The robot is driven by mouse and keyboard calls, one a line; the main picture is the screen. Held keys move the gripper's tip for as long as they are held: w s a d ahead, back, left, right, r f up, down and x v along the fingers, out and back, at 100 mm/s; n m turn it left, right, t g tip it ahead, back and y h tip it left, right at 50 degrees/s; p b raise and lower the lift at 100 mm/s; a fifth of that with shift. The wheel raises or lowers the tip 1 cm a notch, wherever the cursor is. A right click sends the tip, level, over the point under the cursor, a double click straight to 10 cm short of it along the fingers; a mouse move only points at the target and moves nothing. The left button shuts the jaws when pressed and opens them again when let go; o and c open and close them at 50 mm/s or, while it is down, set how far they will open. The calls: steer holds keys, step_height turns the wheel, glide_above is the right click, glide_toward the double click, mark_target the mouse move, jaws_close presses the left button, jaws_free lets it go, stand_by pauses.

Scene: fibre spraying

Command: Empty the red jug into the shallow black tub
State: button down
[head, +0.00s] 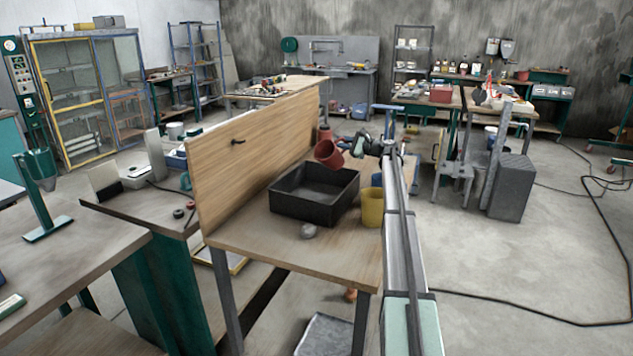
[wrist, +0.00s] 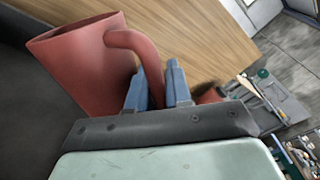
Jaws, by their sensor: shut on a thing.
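The red jug (head: 328,154) is held tilted above the back right part of the shallow black tub (head: 290,207), with its mouth toward the left. In the wrist view the jug (wrist: 85,68) fills the upper left, and its handle (wrist: 148,70) runs down between the two blue fingers. My gripper (wrist: 157,85) is shut on that handle. In the head view my gripper (head: 352,147) is small, at the jug's right. The tub stands on the wooden table, and its visible floor looks bare. Whether anything is in the jug or flowing from it cannot be seen.
A yellow container (head: 372,208) stands right of the tub. A grey roundish lump (head: 308,231) lies in front of it. A tall wooden panel (head: 225,165) borders the table's left side. Another reddish pot (head: 325,134) stands behind the jug. The front tabletop (head: 290,252) is mostly clear.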

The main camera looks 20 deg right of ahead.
mark_target(338, 140)
steer(key=shift+s+a+r+n, duration=0.1)
steer(key=shift+a+r+n, duration=0.05)
steer(key=shift+r+n, duration=0.3)
steer(key=shift+s+a+r+n, duration=0.1)
steer(key=shift+r+n, duration=0.25)
steer(key=shift+r, duration=0.1)
steer(key=shift+s+a+r+n+p, duration=0.1)
steer(key=shift+s+a+n+p, duration=0.3)
steer(key=shift+n, duration=0.4)
steer(key=shift+s+a+n+p, duration=0.15)
steer(key=shift+a+n, duration=0.35)
steer(key=shift+n, duration=0.3)
stand_by(0.8)
steer(key=shift+s+a+n+p, duration=0.2)
steer(key=shift+s+a+n, duration=0.2)
steer(key=shift+a, duration=0.15)
steer(key=shift+s+a+n+p, duration=0.15)
steer(key=shift+s+a+n, duration=0.1)
steer(key=shift+a+n, duration=0.2)
stand_by(0.4)
steer(key=shift+s+a+r+n+p, duration=0.2)
steer(key=shift+s+a+r+n, duration=0.15)
steer(key=shift+a+n, duration=0.25)
steer(key=shift+s+a+r+n+p, duration=0.15)
steer(key=shift+s+a+r+n, duration=0.15)
steer(key=shift+a+n, duration=0.25)
stand_by(0.8)
